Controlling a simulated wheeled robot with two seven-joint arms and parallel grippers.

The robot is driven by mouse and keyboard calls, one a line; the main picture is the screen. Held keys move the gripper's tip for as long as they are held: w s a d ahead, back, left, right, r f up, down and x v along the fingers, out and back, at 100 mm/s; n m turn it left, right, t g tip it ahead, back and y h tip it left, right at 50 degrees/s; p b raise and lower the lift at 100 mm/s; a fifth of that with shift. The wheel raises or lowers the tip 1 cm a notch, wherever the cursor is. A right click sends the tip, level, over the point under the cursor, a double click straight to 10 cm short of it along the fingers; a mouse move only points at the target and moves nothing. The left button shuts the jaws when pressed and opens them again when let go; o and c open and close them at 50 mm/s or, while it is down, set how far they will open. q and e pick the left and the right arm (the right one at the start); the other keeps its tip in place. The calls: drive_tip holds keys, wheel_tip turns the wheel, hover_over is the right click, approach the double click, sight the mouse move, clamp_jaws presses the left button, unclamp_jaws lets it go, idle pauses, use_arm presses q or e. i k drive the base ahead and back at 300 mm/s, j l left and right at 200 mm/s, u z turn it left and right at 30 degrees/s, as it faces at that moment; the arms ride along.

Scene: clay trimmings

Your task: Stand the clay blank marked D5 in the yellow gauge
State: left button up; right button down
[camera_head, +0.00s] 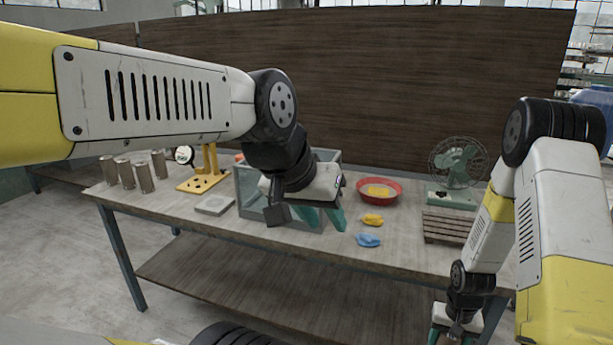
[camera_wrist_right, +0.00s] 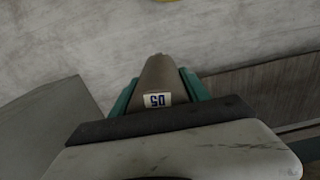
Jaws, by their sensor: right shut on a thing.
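The clay blank marked D5 (camera_wrist_right: 156,77) is a grey-brown block between the green fingers of my right gripper (camera_wrist_right: 157,92), its label upside down in the right wrist view. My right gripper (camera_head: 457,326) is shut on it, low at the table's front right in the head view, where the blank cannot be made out. The yellow gauge (camera_head: 203,184) stands at the table's back left, with a flat base and an upright, far from my right gripper. My left gripper (camera_head: 323,216) is open and looks empty, in front of the clear-walled bin.
Several grey cylinders (camera_head: 125,172) and a dial (camera_head: 184,154) stand near the gauge. A grey slab (camera_head: 214,205) lies before it, beside the clear-walled bin (camera_head: 244,187). Rightward are a red bowl (camera_head: 365,197), yellow and blue cloths (camera_head: 368,240), a slatted rack (camera_head: 447,226) and a fan (camera_head: 456,162).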

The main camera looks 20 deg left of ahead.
sight(197, 184)
drive_tip(key=j+u, duration=0.15)
drive_tip(key=j, duration=0.9)
drive_tip(key=i+j+u, duration=0.15)
drive_tip(key=j, duration=0.9)
